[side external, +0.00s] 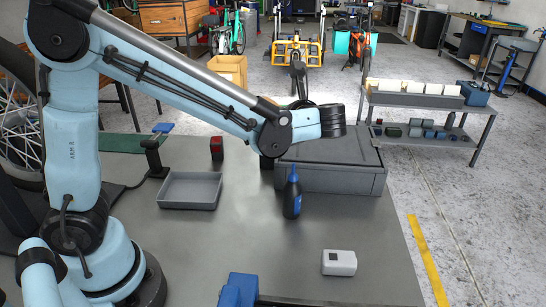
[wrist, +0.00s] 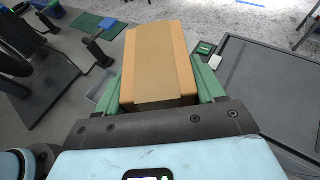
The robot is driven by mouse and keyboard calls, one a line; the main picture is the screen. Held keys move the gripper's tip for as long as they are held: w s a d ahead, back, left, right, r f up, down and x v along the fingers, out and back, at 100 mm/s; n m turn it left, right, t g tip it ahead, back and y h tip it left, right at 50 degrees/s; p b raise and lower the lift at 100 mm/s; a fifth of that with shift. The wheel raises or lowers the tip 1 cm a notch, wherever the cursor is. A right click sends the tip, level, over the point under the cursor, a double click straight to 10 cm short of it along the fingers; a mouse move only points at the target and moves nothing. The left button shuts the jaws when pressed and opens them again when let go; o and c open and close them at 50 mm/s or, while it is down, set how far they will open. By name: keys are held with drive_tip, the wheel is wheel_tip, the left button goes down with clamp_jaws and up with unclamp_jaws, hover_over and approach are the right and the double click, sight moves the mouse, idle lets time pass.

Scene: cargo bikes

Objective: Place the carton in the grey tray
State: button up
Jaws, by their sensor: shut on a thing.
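The carton (wrist: 160,55) is a brown box in the wrist view. It sits between the two green fingers of my gripper (wrist: 158,82), which is shut on its sides. In the side external view I cannot make out the carton or the fingers; the end of my arm is over the grey case. The grey tray (side external: 190,188) lies on the bench left of the case, and it looks empty. In the wrist view only a pale edge, probably the tray's, shows beside the left finger.
The large grey case (side external: 330,178) stands right of the tray. A dark bottle with a blue cap (side external: 292,196) stands before it. A red block (side external: 216,148) is behind the tray. A white box (side external: 339,262) and a blue object (side external: 240,288) are near the front. The bench before the tray is clear.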

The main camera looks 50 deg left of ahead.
drive_tip(key=s+a+f+n+g, duration=0.2)
drive_tip(key=s+a+n+g, duration=0.45)
drive_tip(key=s+a, duration=0.9)
drive_tip(key=shift+g+h, duration=0.35)
drive_tip(key=shift+h, duration=0.05)
drive_tip(key=shift+w+a+f, duration=0.2)
drive_tip(key=shift+w+f, duration=0.05)
drive_tip(key=shift+f, duration=1.65)
drive_tip(key=shift+w+a+f, duration=0.2)
drive_tip(key=shift+a+f, duration=0.05)
drive_tip(key=shift+f, duration=1.7)
drive_tip(key=shift+w+a+f, duration=0.2)
drive_tip(key=shift+w+f, duration=0.05)
drive_tip(key=shift+f, duration=1.65)
drive_tip(key=o, duration=1.2)
drive_tip(key=shift+d, duration=0.1)
